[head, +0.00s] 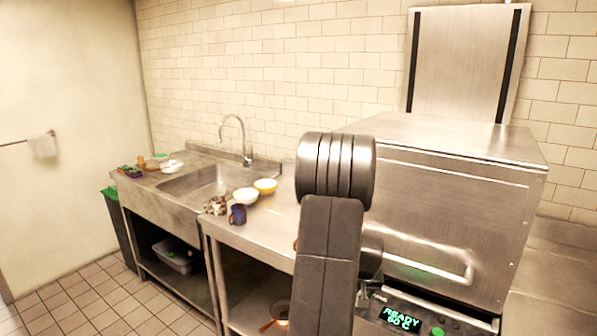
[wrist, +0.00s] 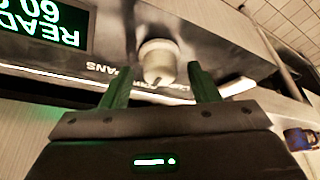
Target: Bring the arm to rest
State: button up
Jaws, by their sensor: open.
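My gripper (wrist: 159,70) shows in the wrist view with its two green fingers apart and nothing held between them. A pale round knob (wrist: 158,52) on the machine's front panel shows in the gap beyond the fingers; I cannot tell whether they touch it. In the head view my dark arm rises in front of the steel machine (head: 455,195), and the gripper itself is hidden there. The machine's display (head: 401,319) reads "READY 60 C", and part of it shows upside down in the wrist view (wrist: 42,25).
Left of the machine, a steel counter (head: 262,233) holds a blue mug (head: 238,214), a white bowl (head: 245,196) and a yellow bowl (head: 265,186). A sink (head: 195,184) with a tap lies beyond. The tiled floor (head: 75,300) at left is clear.

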jog(key=shift+d+n+y, duration=0.1)
jog(key=shift+n+y, duration=0.2)
jog(key=shift+n, duration=0.4)
jog(key=shift+s+r, duration=0.1)
jog(key=shift+r, duration=0.25)
jog(key=shift+b+v, duration=0.35)
jog(key=shift+v, duration=1.95)
jog(key=shift+s, duration=0.15)
